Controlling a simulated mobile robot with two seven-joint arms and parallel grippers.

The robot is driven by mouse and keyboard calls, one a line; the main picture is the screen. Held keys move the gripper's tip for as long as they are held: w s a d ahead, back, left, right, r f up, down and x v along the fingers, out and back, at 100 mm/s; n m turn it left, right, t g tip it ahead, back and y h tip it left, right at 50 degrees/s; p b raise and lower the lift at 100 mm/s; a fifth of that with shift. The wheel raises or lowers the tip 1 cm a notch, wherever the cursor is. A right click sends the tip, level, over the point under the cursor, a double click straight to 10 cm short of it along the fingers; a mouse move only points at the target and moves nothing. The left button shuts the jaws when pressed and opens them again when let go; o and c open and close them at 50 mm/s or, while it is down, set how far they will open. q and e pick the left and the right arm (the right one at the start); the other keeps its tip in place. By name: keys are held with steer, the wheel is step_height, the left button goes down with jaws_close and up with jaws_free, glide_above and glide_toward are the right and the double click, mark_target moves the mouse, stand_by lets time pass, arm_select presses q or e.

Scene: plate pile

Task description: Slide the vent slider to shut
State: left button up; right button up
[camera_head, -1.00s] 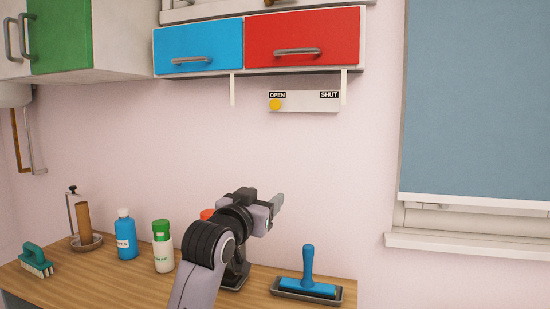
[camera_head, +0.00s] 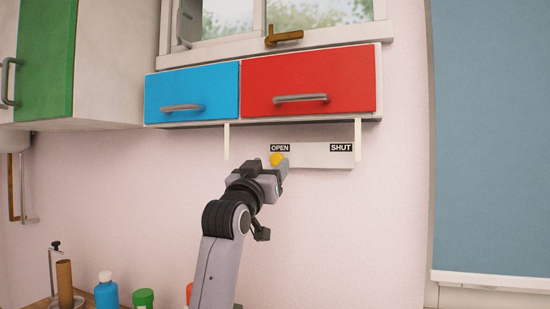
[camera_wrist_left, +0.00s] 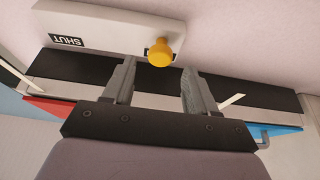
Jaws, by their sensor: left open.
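The vent slider is a white plate (camera_head: 320,156) on the wall under the drawers, labelled OPEN at its left and SHUT at its right. Its yellow knob (camera_head: 276,159) stands at the OPEN end. In the left wrist view the knob (camera_wrist_left: 160,51) sticks out from the plate (camera_wrist_left: 105,28) and partly covers the OPEN label. My left gripper (camera_head: 280,172) is raised close to the knob. In the wrist view its two fingers (camera_wrist_left: 158,88) are apart, with the knob just beyond the gap between the tips. I cannot tell if they touch it. My right gripper is out of view.
A blue drawer (camera_head: 193,92) and a red drawer (camera_head: 309,82) hang above the plate, with thin white brackets (camera_head: 358,140) at its sides. A blue blind (camera_head: 490,140) covers the right. Bottles (camera_head: 107,291) stand low at the left. The wall right of my arm is clear.

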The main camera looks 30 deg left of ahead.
mark_target(276, 160)
arm_select(q)
steer(key=shift+p+x, duration=0.55)
steer(key=shift+x, duration=1.3)
steer(key=shift+f, duration=0.1)
steer(key=shift+w, duration=0.1)
jaws_close()
